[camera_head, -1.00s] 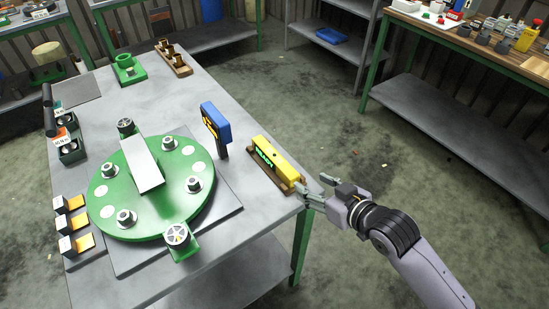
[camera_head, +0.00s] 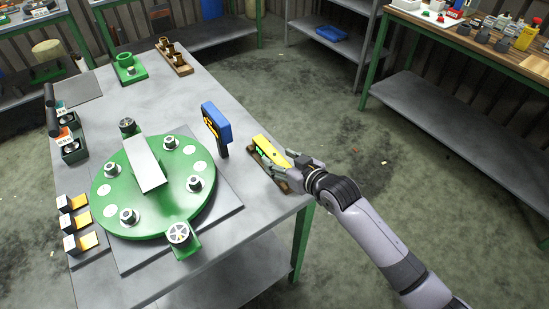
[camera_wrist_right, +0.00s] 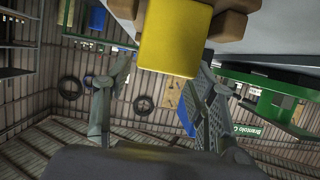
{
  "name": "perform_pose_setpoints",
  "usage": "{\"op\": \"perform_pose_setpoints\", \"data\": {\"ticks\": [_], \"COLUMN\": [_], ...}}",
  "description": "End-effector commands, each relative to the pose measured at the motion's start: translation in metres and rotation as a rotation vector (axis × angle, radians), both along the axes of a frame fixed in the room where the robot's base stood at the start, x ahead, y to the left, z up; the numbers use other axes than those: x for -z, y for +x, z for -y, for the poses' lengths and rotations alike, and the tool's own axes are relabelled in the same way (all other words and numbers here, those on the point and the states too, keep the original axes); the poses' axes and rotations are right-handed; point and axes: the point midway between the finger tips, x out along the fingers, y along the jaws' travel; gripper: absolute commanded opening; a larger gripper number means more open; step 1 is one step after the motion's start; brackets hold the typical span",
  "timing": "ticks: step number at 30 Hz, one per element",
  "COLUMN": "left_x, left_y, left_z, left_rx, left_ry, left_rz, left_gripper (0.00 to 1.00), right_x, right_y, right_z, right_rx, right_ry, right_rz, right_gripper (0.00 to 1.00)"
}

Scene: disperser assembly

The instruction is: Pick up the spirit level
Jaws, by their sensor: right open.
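The yellow spirit level (camera_head: 266,149) lies in a brown wooden holder (camera_head: 254,158) at the right edge of the table. My right gripper (camera_head: 282,167) is at the near end of the level, with its fingers around or just beside that end; it hides part of the level. In the right wrist view, the level's yellow end (camera_wrist_right: 175,40) sits between the two open fingers of the gripper (camera_wrist_right: 160,85), with the brown holder (camera_wrist_right: 228,22) behind it. A gap shows beside the left finger. My left gripper is not in view.
A blue and black handheld tool (camera_head: 216,125) stands just left of the level. The green round disperser plate (camera_head: 150,215) with several bolts fills the table's middle. A wooden holder with cups (camera_head: 176,60) stands at the far end. The floor right of the table is clear.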

Motion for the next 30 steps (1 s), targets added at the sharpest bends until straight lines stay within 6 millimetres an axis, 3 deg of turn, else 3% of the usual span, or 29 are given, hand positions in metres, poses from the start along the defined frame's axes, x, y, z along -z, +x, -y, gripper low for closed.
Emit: {"op": "perform_pose_setpoints", "data": {"ticks": [9, 18, 30], "left_x": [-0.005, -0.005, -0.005], "left_y": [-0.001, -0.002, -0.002], "left_z": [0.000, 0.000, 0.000], "left_rx": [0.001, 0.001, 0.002], "left_ry": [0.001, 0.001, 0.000], "left_rz": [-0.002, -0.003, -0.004], "left_gripper": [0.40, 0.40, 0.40], "right_x": [0.014, 0.016, 0.016], "right_y": [0.032, 0.033, 0.033], "right_z": [-0.017, -0.019, -0.018], "right_rx": [0.001, 0.001, 0.001], "right_ry": [0.001, 0.000, 0.000], "right_rz": [0.000, 0.000, 0.000], "right_gripper": [0.52, 0.51, 0.24]}}
